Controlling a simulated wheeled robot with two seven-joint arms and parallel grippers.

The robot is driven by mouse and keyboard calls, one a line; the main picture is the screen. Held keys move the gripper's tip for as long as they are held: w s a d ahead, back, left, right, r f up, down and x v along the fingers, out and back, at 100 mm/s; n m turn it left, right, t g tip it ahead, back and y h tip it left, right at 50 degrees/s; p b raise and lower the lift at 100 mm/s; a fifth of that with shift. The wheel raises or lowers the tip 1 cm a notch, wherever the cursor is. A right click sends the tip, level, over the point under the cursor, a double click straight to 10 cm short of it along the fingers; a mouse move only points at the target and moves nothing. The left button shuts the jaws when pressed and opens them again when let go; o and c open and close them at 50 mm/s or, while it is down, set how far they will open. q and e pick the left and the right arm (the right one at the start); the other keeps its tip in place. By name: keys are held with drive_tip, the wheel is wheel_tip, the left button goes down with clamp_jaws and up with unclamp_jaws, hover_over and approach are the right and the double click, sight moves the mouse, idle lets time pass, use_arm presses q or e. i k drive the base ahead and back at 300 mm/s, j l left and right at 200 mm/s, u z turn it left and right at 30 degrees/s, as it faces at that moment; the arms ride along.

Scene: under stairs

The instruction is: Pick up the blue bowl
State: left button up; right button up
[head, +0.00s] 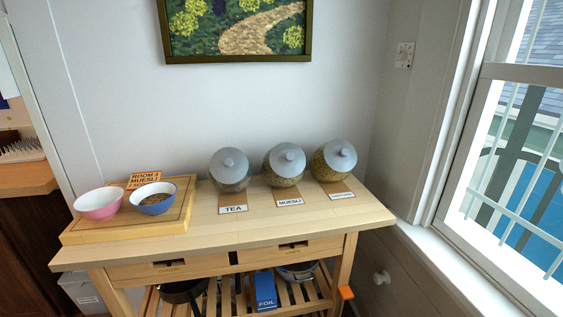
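The blue bowl (152,198) stands upright on a wooden board (123,226) at the left of the wooden table. It has a white inside and holds something brownish, like muesli. A pink bowl (99,203) stands just to its left on the same board. Neither of my grippers shows in the head view.
Three glass jars with grey lids stand to the right: tea (229,171), muesli (284,165) and a third (333,160). The front strip of the table (270,229) is clear. A window is at right.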

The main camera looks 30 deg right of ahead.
sight(154, 198)
drive_tip(key=z, duration=0.2)
drive_tip(key=i+j+z, duration=0.1)
drive_tip(key=j+z, duration=1.15)
drive_tip(key=i+j, duration=0.05)
